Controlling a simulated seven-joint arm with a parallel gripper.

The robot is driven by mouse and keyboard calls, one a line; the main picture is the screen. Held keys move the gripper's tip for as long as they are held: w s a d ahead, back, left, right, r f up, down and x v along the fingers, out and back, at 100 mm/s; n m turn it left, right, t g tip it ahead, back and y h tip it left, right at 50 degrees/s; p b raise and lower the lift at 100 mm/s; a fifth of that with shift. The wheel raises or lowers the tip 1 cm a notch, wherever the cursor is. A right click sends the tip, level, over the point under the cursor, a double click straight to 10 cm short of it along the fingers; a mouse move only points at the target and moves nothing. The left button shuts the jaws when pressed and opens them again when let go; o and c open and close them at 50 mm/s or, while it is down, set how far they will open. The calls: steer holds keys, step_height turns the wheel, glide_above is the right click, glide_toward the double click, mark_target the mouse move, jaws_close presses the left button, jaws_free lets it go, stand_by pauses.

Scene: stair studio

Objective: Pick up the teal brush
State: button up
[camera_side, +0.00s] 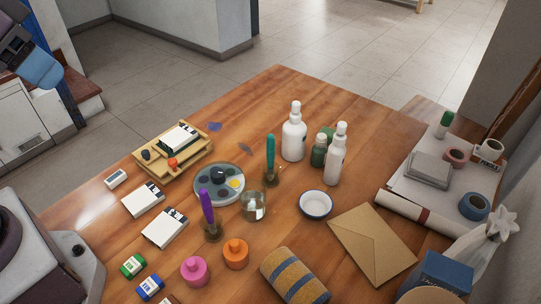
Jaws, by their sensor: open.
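The teal brush (270,153) stands upright near the middle of the wooden table, teal handle up. Its lower end meets a small dark brown base, whose details are too small to tell. It stands just right of a round grey paint palette (205,194) and behind a clear glass jar (253,207). Nothing is touching its handle. My gripper's fingers do not show in the side view.
A purple brush (207,206) stands to the front left. White bottles (293,137) and a green jar (318,155) stand close on the right. A white bowl (315,204) is to the front right.

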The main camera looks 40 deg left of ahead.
steer(key=shift+w+d+f+g, duration=0.5)
steer(key=shift+w+f+g, duration=0.2)
steer(key=shift+f, duration=0.3)
steer(key=n+g, duration=0.4)
steer(key=n, duration=1)
glide_above(271, 166)
steer(key=a, duration=0.1)
steer(key=f, duration=1.1)
steer(key=shift+w+a+f, duration=0.2)
steer(key=shift+w+f, duration=0.2)
steer(key=shift+s+f+n, duration=0.15)
steer(key=shift+n, duration=0.35)
step_height(271, 166, down, 7)
steer(key=shift+r, duration=0.15)
steer(key=shift+d+f, duration=0.2)
steer(key=shift+f, duration=1.3)
steer(key=shift+d+f, duration=0.2)
steer(key=shift+f, duration=1.3)
steer(key=shift+c, duration=0.5)
